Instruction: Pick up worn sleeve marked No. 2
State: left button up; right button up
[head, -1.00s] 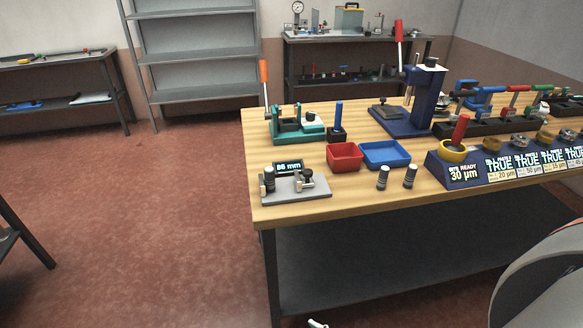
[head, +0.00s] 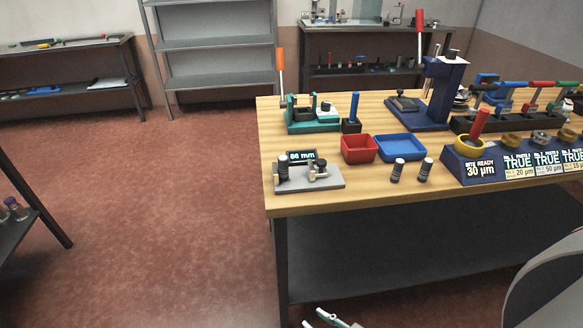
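Two dark sleeves with pale bands stand upright on the wooden bench (head: 300,203), a left one (head: 397,171) and a right one (head: 424,170). Another dark sleeve (head: 283,173) is at the left of the grey gauge stand (head: 325,183), beside its "86 mm" display. No number can be read on any sleeve, so I cannot tell which is No. 2. My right gripper (head: 314,318) shows only in part at the bottom edge, below the bench top and far from the sleeves. Its pale tips look apart, with nothing seen between them. My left gripper is not in view.
A red bin (head: 359,149) and blue tray (head: 400,147) stand behind the sleeves. A blue press (head: 440,95), a teal fixture (head: 312,120) and the "30 µm" stand (head: 481,170) are also on the bench. Open red floor (head: 170,220) lies left of the bench.

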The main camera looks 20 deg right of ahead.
aim_at(282, 159)
jog(key=z, duration=1.25)
jog(key=j+z, duration=0.25)
jog(key=z, duration=0.2)
jog(key=i+j+z, duration=0.1)
jog(key=j+z, duration=0.15)
jog(key=z, duration=0.15)
jog(key=j, duration=1.35)
